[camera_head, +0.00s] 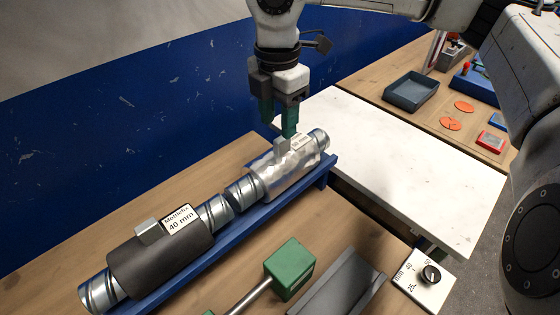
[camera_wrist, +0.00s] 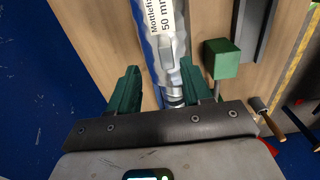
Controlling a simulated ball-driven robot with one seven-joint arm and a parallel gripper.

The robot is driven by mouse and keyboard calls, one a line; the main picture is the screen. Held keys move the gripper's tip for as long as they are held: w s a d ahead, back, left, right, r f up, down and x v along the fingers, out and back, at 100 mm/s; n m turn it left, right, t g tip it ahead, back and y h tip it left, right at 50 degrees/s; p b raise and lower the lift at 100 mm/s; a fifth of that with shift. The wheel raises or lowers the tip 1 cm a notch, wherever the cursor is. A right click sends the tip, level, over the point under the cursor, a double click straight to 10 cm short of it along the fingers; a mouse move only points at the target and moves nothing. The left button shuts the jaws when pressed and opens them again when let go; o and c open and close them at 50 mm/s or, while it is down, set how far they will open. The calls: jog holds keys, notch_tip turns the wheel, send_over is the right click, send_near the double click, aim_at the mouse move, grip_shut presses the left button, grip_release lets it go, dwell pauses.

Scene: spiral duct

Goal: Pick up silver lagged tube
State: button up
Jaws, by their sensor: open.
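The silver lagged tube (camera_head: 277,178) has crinkled foil lagging, bare spiral metal ends, a grey block on top and a white label. It lies on a blue rail (camera_head: 222,231) at its far right end. My gripper (camera_head: 279,121) is open, with green fingers pointing down just above the grey block. In the wrist view my open gripper (camera_wrist: 160,80) has a finger on either side of the foil tube (camera_wrist: 148,42), whose label reads 50 mm. The fingers look empty. Whether they touch the tube is unclear.
A dark lagged tube (camera_head: 160,258) labelled 40 mm lies on the same rail, nearer. A green mallet head (camera_head: 289,268), a grey channel (camera_head: 340,287) and a dial plate (camera_head: 420,279) are in front. A white bench (camera_head: 400,160) is clear. A blue wall (camera_head: 120,120) stands behind.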

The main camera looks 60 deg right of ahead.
aim_at(282, 141)
jog(key=shift+s+f+p, duration=0.2)
jog(key=shift+f+p, duration=0.15)
jog(key=shift+f, duration=0.2)
jog(key=shift+s+f+p, duration=0.15)
jog(key=shift+f+p, duration=0.2)
jog(key=shift+f, duration=0.75)
jog(key=shift+s+f+p, duration=0.1)
jog(key=shift+f+p, duration=0.25)
jog(key=shift+f, duration=0.7)
grip_shut()
